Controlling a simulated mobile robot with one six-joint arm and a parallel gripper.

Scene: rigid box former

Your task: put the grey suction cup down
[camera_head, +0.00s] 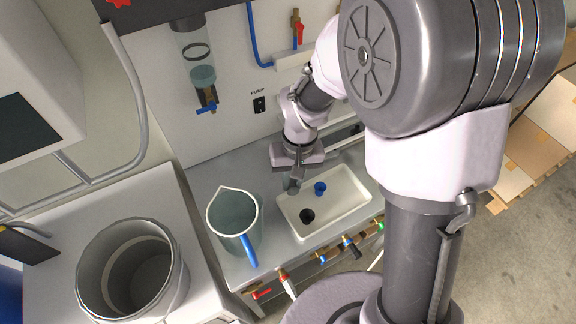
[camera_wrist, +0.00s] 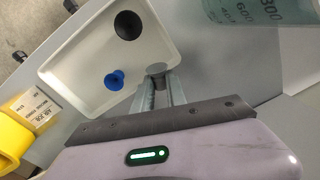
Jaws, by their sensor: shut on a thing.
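My gripper (camera_head: 291,184) points down at the far left corner of the white tray (camera_head: 350,211). It also shows in the wrist view (camera_wrist: 158,84), shut on a small dark grey piece, the grey suction cup (camera_wrist: 158,68), at the tray's edge. The cup is mostly hidden by the fingers, and I cannot tell whether it touches anything below. A blue suction cup (camera_head: 320,188) and a black suction cup (camera_head: 307,216) lie in the tray. Both also show in the wrist view, the blue one (camera_wrist: 114,80) nearer the fingers than the black one (camera_wrist: 127,25).
A clear measuring jug (camera_head: 225,212) with a blue handle stands left of the tray. Valves with coloured handles (camera_head: 348,243) line the bench's front edge. A large grey bucket (camera_head: 172,292) stands at lower left. The tray's right part is bare.

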